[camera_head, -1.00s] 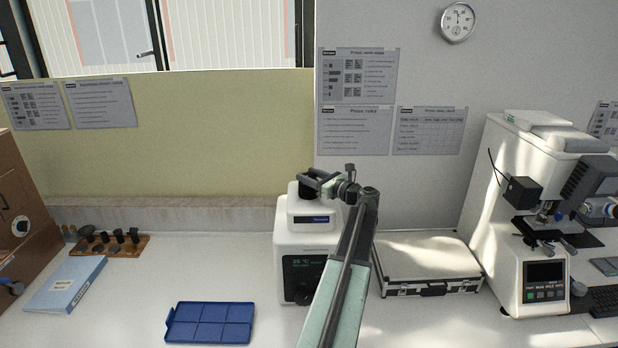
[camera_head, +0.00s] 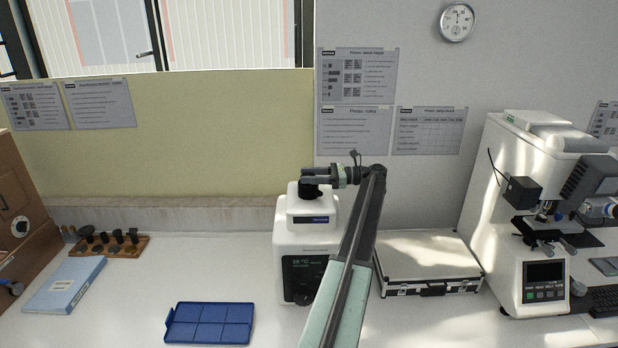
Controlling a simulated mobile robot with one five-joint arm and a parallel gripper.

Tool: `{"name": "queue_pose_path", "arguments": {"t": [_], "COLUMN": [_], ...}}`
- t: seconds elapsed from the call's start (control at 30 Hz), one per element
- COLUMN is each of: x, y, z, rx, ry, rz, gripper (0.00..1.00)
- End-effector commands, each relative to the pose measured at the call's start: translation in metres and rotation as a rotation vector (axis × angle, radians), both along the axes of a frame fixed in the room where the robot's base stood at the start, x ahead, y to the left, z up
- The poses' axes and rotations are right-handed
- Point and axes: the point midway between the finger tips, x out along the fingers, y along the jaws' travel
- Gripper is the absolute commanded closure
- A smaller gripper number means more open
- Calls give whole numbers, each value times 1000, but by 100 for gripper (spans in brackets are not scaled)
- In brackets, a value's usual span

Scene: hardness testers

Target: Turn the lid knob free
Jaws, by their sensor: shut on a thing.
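The white press (camera_head: 292,262) stands on the bench in the middle, with a dark display on its front. Its narrower white lid housing (camera_head: 312,206) has a dark blue label. The black lid knob (camera_head: 309,192) sits on top of it. My gripper (camera_head: 312,178) is level above the housing, pointing left, and is shut on the knob, whose upper part the jaws hide. My arm crosses in front of the right side of the press and covers part of it.
A blue divided tray (camera_head: 210,341) lies at the front left. A wooden rack (camera_head: 140,248) with dark pieces and a blue binder (camera_head: 66,286) are further left. A silver case (camera_head: 425,262) and a white microscope-like tester (camera_head: 500,190) stand on the right.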

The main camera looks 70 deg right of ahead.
Motion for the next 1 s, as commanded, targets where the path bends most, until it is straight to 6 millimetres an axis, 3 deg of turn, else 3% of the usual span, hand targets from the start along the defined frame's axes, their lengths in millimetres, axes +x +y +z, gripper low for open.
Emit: {"name": "queue_pose_path", "arguments": {"t": [0.57, 0.6, 0.67, 1.0], "x": [1, 1, 1, 2], "y": [3, 3, 3, 1], "z": [-2, -2, -2, -1], "rx": [-1, -1, -1, 0], "ry": [5, 5, 5, 3], "rz": [42, 42, 42, 39], "gripper": [94, 51, 34, 31]}}
